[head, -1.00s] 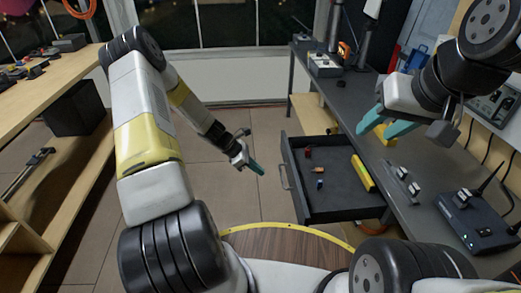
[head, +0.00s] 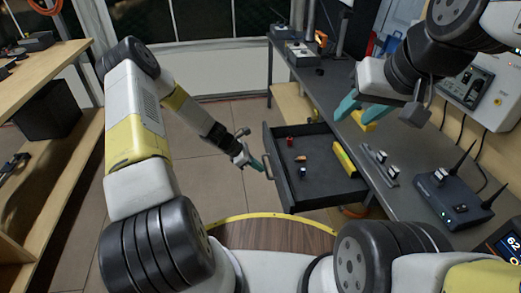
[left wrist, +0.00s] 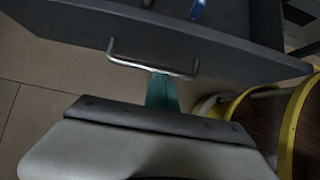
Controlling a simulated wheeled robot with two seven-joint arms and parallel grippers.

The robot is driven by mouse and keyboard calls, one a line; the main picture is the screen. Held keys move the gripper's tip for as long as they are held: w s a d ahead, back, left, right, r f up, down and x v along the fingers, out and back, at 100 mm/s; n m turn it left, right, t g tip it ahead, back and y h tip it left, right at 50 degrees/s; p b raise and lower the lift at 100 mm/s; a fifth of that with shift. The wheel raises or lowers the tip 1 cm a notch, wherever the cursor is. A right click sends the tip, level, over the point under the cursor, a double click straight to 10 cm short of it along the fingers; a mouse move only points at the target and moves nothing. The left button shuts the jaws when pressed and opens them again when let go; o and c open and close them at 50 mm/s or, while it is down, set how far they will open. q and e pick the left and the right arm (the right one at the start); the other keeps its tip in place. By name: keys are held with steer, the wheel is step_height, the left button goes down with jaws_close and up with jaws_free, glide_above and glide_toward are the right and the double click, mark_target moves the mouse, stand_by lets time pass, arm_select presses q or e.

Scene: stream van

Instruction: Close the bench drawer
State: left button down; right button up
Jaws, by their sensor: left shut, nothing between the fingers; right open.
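The bench drawer (head: 325,196) is pulled out from the grey workbench (head: 392,190). Its front panel faces left and carries a metal bar handle (head: 268,166). My left gripper (head: 257,164) is shut and empty, with its teal fingertips right beside the handle. In the left wrist view the handle (left wrist: 150,66) lies just ahead of the teal fingers (left wrist: 162,92); I cannot tell whether they touch it. My right gripper (head: 362,108) is open and empty above the bench top.
Small items and a yellow object (head: 345,160) lie in the drawer. A router with antennas (head: 453,200) and a small switch box (head: 380,166) stand on the bench. A wooden shelf (head: 75,190) is at left. Tiled floor is clear between.

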arm_select(q)
glide_above(325, 167)
stand_by(0.4)
steer(key=shift+r, duration=0.1)
stand_by(0.4)
